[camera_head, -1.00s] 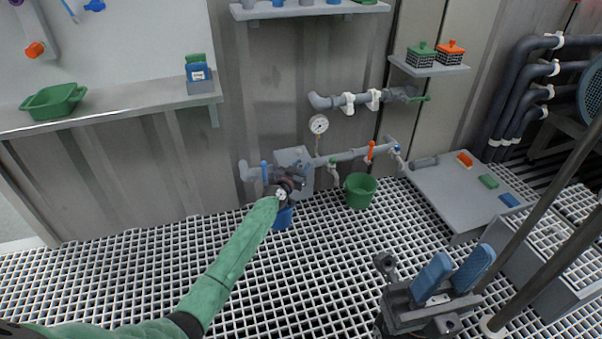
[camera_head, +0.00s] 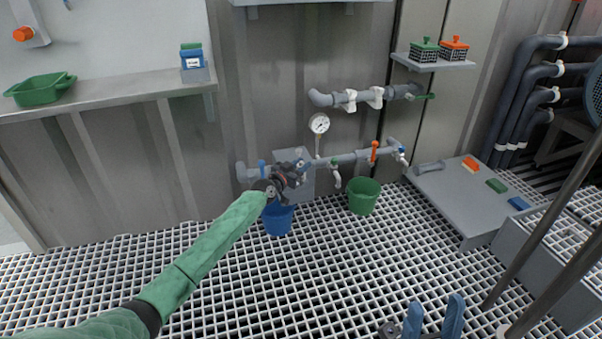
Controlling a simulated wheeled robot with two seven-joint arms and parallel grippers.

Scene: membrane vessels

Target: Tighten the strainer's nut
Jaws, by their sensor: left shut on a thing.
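My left gripper (camera_head: 297,176), at the end of the green-sleeved arm, is at the low grey pipe against the wall, in front of the grey box. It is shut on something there. The gripper hides what it holds, so I cannot make out the strainer or its nut. My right gripper (camera_head: 434,318) is at the bottom edge, with two blue fingers standing apart and nothing between them. It is far from the pipe, over the grating.
A blue bucket (camera_head: 278,219) stands below my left gripper, and a green bucket (camera_head: 364,196) stands to its right. The pipe carries a gauge (camera_head: 319,123) and an orange valve handle (camera_head: 374,151). A grey platform (camera_head: 452,205) is at the right. The grating between is clear.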

